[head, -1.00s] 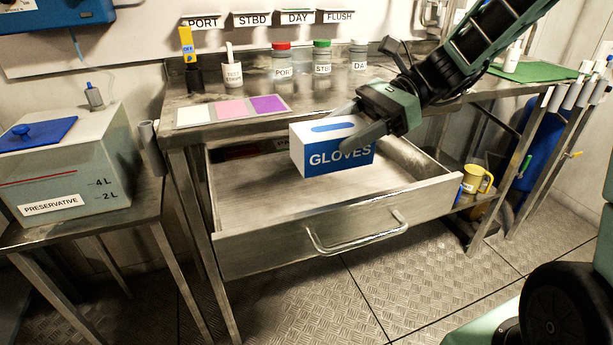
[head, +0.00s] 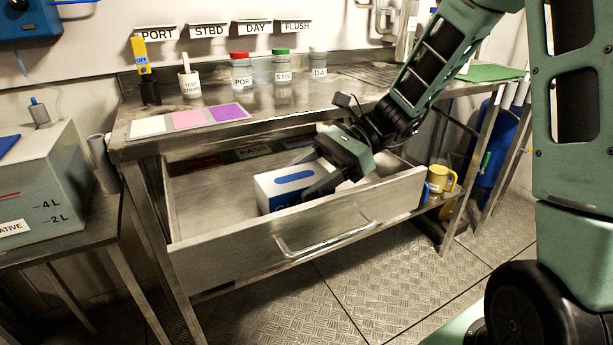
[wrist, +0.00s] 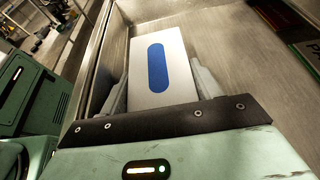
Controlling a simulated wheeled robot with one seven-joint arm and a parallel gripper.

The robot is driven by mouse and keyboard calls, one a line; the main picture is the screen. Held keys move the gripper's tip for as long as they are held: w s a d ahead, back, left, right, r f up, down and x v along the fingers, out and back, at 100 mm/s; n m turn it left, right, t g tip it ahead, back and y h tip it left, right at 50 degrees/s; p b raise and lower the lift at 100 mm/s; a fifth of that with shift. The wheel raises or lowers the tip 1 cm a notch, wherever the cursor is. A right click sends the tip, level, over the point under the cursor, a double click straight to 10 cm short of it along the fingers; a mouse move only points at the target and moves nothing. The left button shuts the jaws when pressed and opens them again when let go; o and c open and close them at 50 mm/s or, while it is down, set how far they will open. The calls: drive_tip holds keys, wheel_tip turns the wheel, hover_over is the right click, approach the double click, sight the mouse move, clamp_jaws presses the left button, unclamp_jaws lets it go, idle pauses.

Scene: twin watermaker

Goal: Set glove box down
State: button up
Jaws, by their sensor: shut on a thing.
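The glove box (head: 287,183), white on top with a blue oval and blue on its front, is low inside the open drawer (head: 225,240). In the head view the drawer's front panel hides its lower part, so I cannot tell there whether it touches the drawer floor. My gripper (head: 318,178) is shut on the glove box, one finger on each side. The wrist view shows the box (wrist: 160,72) between the two fingers (wrist: 162,92), with the drawer floor (wrist: 220,35) around it.
The steel bench above the drawer holds several jars (head: 282,68), a test strips cup (head: 190,84) and a coloured card (head: 188,120). Cards marked PASS (head: 253,152) lie at the drawer's back. The drawer's left part is clear. A yellow mug (head: 440,180) stands on the lower shelf.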

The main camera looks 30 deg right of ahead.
drive_tip(key=o, duration=1.1)
drive_tip(key=shift+f, duration=0.1)
drive_tip(key=shift+d+r, duration=0.1)
drive_tip(key=shift+r, duration=0.15)
drive_tip(key=p+v, duration=0.3)
drive_tip(key=v, duration=0.8)
drive_tip(key=shift+d+r, duration=0.15)
drive_tip(key=shift+d, duration=0.2)
